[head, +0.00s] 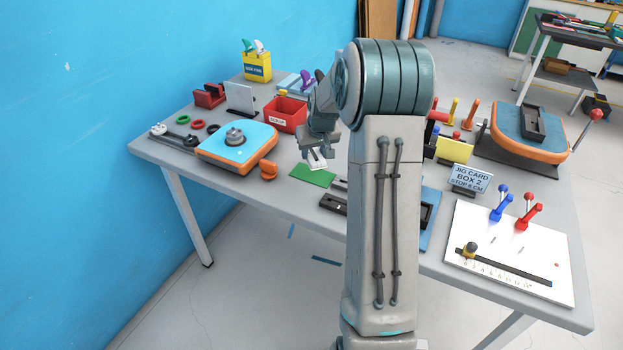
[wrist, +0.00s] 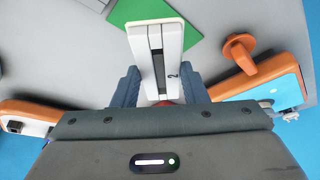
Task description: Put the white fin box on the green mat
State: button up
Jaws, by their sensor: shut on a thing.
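The white fin box (wrist: 143,45) has a dark slot along its middle and a "2" on it. In the wrist view it lies between the fingers of my gripper (wrist: 160,88), which is shut on it. In the head view the white fin box (head: 317,160) hangs from my gripper (head: 316,150), just behind and above the green mat (head: 313,177). In the wrist view the green mat (wrist: 190,35) shows behind the box's far end, partly hidden by it. I cannot tell how high the box is above it.
An orange knob piece (head: 268,170) and a blue-orange board (head: 236,146) stand left of the mat. A red bin (head: 287,114) is behind. Dark fin boxes (head: 333,203) lie in front right. A jig card (head: 471,178) and a white panel (head: 510,250) are farther right.

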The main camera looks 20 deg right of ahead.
jog(key=w+d+r+b, duration=0.1)
jog(key=d+r, duration=0.3)
jog(key=d, duration=0.7)
send_over(312, 174)
jog(key=s, duration=0.1)
notch_tip(312, 174, down, 6)
jog(key=shift+s+f+p, duration=0.15)
jog(key=shift+f+p, duration=0.1)
jog(key=shift+p, duration=0.2)
jog(key=shift+f+p, duration=0.35)
jog(key=shift+f, duration=1.75)
jog(key=shift+f, duration=0.25)
jog(key=o, duration=1)
jog(key=shift+r, duration=0.1)
jog(key=shift+r, duration=0.1)
